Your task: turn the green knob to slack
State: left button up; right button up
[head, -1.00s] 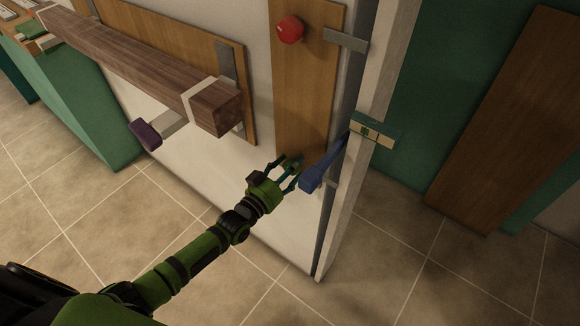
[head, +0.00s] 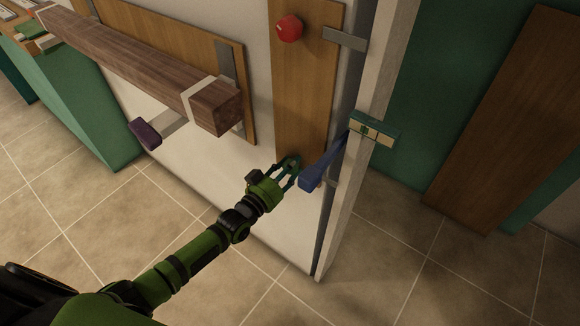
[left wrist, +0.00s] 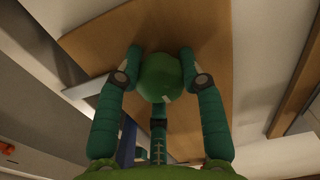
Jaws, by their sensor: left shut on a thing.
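The green knob (left wrist: 161,78) sits on a wooden panel (head: 300,85) and fills the middle of the left wrist view, with a small pale mark on its lower edge. In the head view it is mostly hidden by my fingers at the panel's lower end. My left gripper (head: 288,168) is shut on the knob; in the left wrist view its fingers (left wrist: 160,72) touch it from both sides. My right gripper is not in view.
A blue lever (head: 322,168) sticks out just right of my left gripper. A red knob (head: 289,28) is higher on the panel. A thick wooden beam (head: 140,68) and a purple-ended handle (head: 146,134) stand out to the left. Tiled floor below is clear.

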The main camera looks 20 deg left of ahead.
pick_arm(q)
jog(key=n, duration=0.2)
jog(key=shift+s+f+n, duration=0.1)
jog(key=shift+f+n, duration=0.05)
jog(key=shift+n, duration=0.15)
jog(key=n+b, duration=0.1)
jog(key=n, duration=0.1)
jog(key=shift+n, duration=0.3)
jog(key=n+b, duration=0.1)
jog(key=n, duration=0.3)
jog(key=shift+s, duration=0.1)
jog(key=shift+r+n, duration=0.2)
jog(key=shift+n, duration=0.5)
jog(key=shift+d, duration=0.1)
